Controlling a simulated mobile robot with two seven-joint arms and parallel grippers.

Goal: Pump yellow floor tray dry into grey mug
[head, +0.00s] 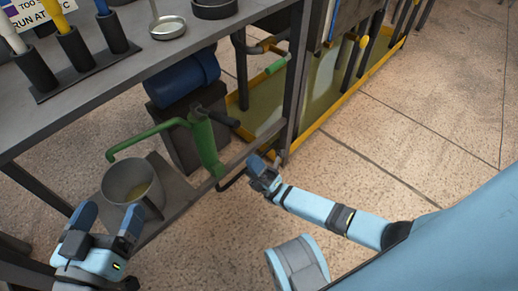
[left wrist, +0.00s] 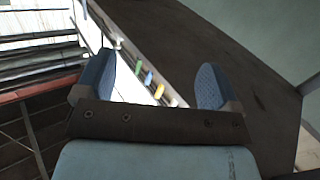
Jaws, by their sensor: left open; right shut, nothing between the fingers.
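The grey mug (head: 121,176) stands on a low grey shelf, with some yellowish liquid inside. The green hand pump (head: 205,147) stands to its right, its spout (head: 150,136) arching over with the tip above the mug's left rim. The yellow floor tray (head: 350,95) lies on the floor at the back right and holds murky greenish liquid. My left gripper (head: 108,218) is open and empty at the near side of the mug; it also shows open in the left wrist view (left wrist: 155,82). My right gripper (head: 263,170) is shut and empty, right of the pump's base, apart from it.
A blue motor-like cylinder (head: 184,80) sits on a dark block behind the pump. The bench top (head: 130,72) above holds a rack of coloured tools and a shallow metal dish (head: 168,27). A green-handled pipe (head: 275,66) hangs near the tray. The tiled floor at right is clear.

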